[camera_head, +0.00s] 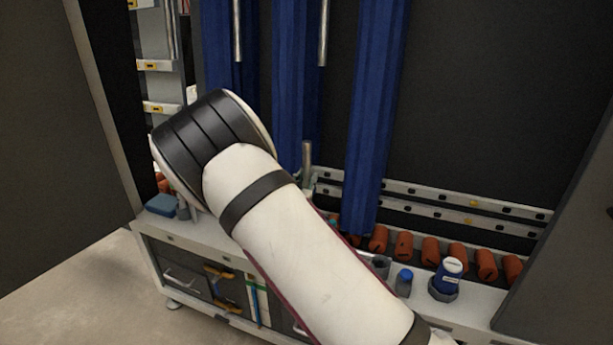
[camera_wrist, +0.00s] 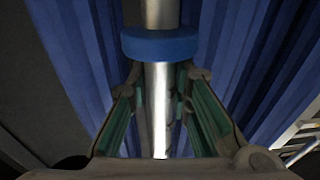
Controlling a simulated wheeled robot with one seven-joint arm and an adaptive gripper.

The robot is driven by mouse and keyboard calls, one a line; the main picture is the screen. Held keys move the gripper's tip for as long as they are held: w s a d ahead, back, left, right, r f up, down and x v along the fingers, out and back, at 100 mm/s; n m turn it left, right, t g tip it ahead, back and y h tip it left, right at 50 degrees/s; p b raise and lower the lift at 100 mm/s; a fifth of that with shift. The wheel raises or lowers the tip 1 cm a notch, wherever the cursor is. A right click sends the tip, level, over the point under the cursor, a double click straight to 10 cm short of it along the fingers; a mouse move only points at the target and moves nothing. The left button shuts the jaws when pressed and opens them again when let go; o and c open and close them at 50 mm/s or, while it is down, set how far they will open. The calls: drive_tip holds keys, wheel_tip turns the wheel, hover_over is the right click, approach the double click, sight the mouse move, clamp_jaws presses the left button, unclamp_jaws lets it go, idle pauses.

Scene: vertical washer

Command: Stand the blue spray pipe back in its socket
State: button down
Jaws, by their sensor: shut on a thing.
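The spray pipe (camera_wrist: 160,105) is a shiny metal tube with a blue collar (camera_wrist: 160,44). In the wrist view it runs upright between the two green-padded fingers of my gripper (camera_wrist: 158,88), with the collar just beyond the fingertips. My gripper is shut on the pipe. In the head view a short metal tube (camera_head: 307,155), which looks like the held pipe, shows above a small part of my gripper (camera_head: 310,180). My arm hides the rest. A grey round holder (camera_head: 380,265) on the bench, partly behind my arm, may be the socket; I cannot tell.
A blue-and-white container (camera_head: 450,272) and a small blue-capped part (camera_head: 404,280) stand on the bench (camera_head: 465,305). Several orange cylinders (camera_head: 430,250) line its back. Blue curtain strips (camera_head: 372,110) and two metal rods (camera_head: 322,35) hang above. Rails (camera_head: 460,205) cross the back wall.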

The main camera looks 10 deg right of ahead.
drive_tip(key=shift+f+b, duration=1.1)
drive_tip(key=shift+f, duration=0.9)
drive_tip(key=shift+f+b, duration=2.15)
drive_tip(key=shift+f, duration=1.05)
drive_tip(key=c, duration=1.4)
unclamp_jaws()
drive_tip(key=v, duration=1.2)
drive_tip(key=shift+w, duration=0.1)
